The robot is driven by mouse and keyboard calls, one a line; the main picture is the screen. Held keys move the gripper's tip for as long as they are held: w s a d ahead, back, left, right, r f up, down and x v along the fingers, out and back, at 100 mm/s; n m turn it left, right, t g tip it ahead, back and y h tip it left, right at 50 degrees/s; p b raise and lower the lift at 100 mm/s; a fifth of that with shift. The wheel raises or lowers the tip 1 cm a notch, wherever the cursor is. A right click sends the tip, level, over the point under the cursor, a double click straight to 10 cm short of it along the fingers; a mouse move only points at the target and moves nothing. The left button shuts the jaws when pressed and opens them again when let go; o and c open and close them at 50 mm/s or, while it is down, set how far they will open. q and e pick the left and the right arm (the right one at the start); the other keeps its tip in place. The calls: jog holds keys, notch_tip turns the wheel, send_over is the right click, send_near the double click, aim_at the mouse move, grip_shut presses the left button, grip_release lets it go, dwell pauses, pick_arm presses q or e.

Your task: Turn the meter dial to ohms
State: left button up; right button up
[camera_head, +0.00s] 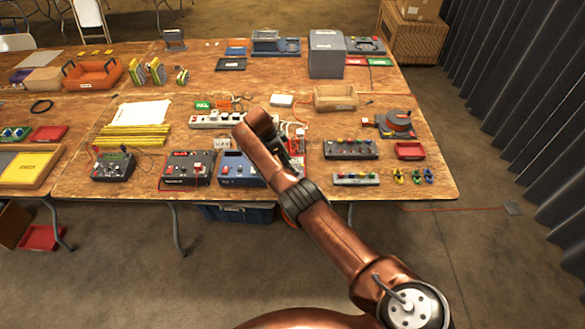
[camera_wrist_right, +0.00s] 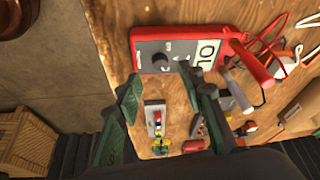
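The red meter (camera_wrist_right: 147,38) lies on the wooden table at the top of the right wrist view. Its dark round dial (camera_wrist_right: 160,60) sits on a grey face beside a pale display reading 10 (camera_wrist_right: 207,54). Red leads plug into its right end. My right gripper (camera_wrist_right: 161,77) has its two green fingers apart, with the dial just beyond and between the tips. I cannot tell whether a finger touches the meter. In the head view my right arm hides most of the meter area. My left gripper is not in view.
A blue instrument box (camera_head: 237,168) and a dark red-topped box (camera_head: 188,167) stand left of my arm. A power strip (camera_head: 206,120) lies behind it. A dark button panel (camera_head: 349,149) and a grey strip with coloured knobs (camera_head: 355,179) stand to its right.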

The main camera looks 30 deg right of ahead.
jog(key=v, duration=0.6)
jog(key=shift+r, duration=0.25)
jog(key=shift+a, duration=0.1)
